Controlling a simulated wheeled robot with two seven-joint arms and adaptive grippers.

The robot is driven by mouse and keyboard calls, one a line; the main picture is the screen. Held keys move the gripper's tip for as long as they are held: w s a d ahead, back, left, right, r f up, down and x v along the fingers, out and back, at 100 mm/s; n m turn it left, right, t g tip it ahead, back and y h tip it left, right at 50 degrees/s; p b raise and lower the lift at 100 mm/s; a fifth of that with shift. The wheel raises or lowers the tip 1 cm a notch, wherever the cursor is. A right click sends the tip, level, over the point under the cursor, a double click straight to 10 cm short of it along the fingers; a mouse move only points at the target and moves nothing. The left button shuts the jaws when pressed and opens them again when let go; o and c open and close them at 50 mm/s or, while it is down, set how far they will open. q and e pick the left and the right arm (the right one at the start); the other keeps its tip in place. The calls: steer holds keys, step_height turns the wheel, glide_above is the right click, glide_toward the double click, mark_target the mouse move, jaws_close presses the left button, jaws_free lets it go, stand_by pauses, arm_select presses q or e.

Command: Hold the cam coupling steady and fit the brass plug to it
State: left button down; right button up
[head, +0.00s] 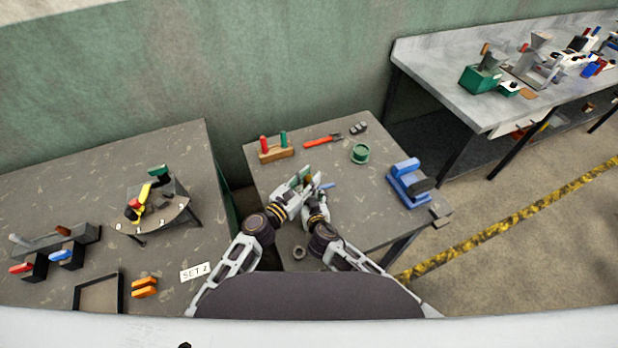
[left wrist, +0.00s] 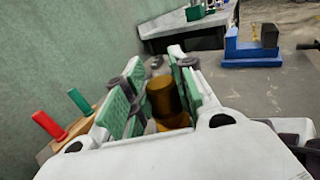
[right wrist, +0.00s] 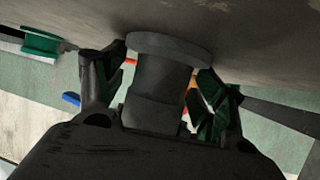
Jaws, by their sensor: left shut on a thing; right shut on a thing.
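My left gripper (head: 306,177) is over the middle of the small table. In the left wrist view its green-padded fingers (left wrist: 156,76) are shut around the brass plug (left wrist: 163,97), a brown-gold cylinder. My right gripper (head: 320,204) is close beside the left one, slightly nearer to me. In the right wrist view its fingers (right wrist: 154,75) are shut on a dark grey flanged cylinder (right wrist: 160,82), which looks like the cam coupling.
A wooden block with red and green handles (head: 276,152), a red-handled tool (head: 322,141), a green round part (head: 360,153) and a blue fixture (head: 408,184) stand around the table (head: 270,200). A grey ring (head: 299,252) lies near the front edge.

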arm_select(q)
steer(key=shift+f, duration=0.95)
stand_by(5.5)
steer(key=shift+r, duration=0.35)
stand_by(0.4)
steer(key=c, duration=1.1)
jaws_free()
steer(key=shift+s+a+f, duration=0.15)
